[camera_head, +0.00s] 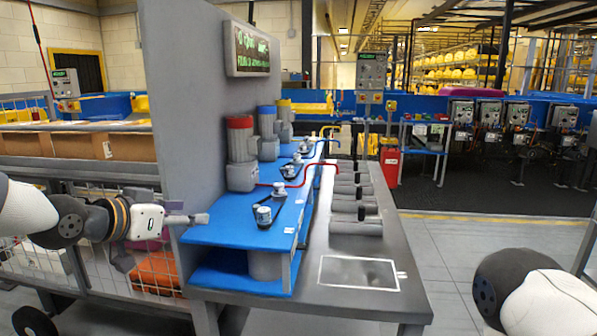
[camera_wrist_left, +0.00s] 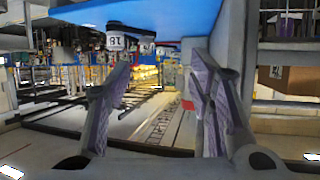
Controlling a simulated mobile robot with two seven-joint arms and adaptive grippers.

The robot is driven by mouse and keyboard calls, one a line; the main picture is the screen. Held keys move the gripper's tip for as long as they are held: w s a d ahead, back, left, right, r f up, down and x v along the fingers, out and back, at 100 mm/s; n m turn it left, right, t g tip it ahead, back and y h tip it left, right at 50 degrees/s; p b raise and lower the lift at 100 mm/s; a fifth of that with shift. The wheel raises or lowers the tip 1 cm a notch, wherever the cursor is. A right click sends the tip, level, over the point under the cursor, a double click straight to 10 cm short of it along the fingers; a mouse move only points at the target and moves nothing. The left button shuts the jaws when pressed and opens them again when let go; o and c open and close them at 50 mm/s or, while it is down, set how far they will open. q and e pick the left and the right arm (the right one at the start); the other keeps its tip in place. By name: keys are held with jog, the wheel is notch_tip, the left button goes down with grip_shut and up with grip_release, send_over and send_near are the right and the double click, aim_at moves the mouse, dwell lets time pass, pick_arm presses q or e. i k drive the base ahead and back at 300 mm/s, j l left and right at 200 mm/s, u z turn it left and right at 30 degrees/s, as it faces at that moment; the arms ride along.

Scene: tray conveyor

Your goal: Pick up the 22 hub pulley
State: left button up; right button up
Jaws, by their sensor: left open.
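Small light-grey pulley parts stand on the blue shelf, with the nearest one (camera_head: 264,214) at the front and others (camera_head: 289,171) behind it. I cannot read their numbers in the head view, so I cannot tell which is the 22 hub pulley. My left gripper (camera_head: 188,219) is beside the front left corner of the blue shelf, apart from the pulleys. In the left wrist view its two fingers (camera_wrist_left: 160,66) are spread with nothing between them. A labelled cylinder (camera_wrist_left: 116,41) shows beyond the left finger; its marking is unclear. My right gripper is out of the picture.
The blue shelf (camera_head: 215,234) stands against a tall grey panel (camera_head: 190,110). Motors with red (camera_head: 240,150), blue (camera_head: 268,130) and yellow tops stand on it. Several grey cylinders (camera_head: 356,229) line the grey table, whose white-outlined front area (camera_head: 358,272) is clear. A wire-mesh cart is at left.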

aim_at(289, 170)
jog(key=i+l, duration=0.4)
jog(key=i, duration=0.15)
jog(key=i+l, duration=0.4)
jog(key=i, duration=0.15)
